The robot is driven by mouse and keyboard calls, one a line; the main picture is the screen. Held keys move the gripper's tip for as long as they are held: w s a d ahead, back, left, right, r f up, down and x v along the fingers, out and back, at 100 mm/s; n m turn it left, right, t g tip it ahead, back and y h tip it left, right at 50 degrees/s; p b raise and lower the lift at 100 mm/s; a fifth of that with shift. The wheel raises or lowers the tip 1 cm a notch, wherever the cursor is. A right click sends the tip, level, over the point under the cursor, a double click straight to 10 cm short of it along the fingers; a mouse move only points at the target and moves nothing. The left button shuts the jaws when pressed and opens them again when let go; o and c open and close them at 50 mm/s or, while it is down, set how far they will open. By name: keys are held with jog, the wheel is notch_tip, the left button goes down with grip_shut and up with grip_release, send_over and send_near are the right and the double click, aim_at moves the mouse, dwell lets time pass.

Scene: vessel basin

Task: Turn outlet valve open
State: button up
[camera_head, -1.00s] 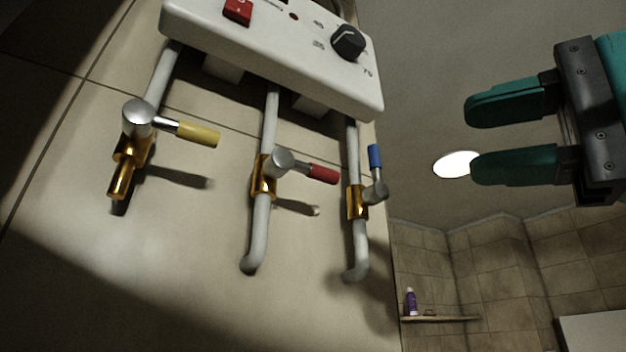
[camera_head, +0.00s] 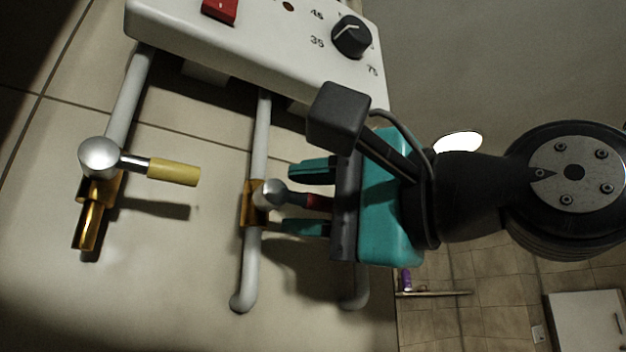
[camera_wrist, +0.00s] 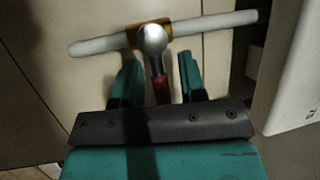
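Three valves hang on pipes under a white control box. The yellow-handled valve (camera_head: 174,172) is at the left in the head view, its handle pointing right. The red-handled valve (camera_head: 270,194) is in the middle, with a round metal head and a brass body (camera_head: 247,203). My gripper (camera_head: 305,197) is open, its teal fingers above and below the red handle. In the wrist view the red handle (camera_wrist: 160,90) lies between the two fingers (camera_wrist: 158,78), with gaps on both sides. The blue-handled valve is hidden behind my gripper. I cannot tell which valve is the outlet.
The white box (camera_head: 230,55) with a red switch (camera_head: 220,9) and a black dial (camera_head: 351,36) sits just above the valves. A shelf with a purple bottle (camera_head: 405,280) is far off at lower right.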

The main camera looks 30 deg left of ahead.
jog(key=shift+a, duration=0.15)
jog(key=shift+c, duration=0.2)
grip_shut()
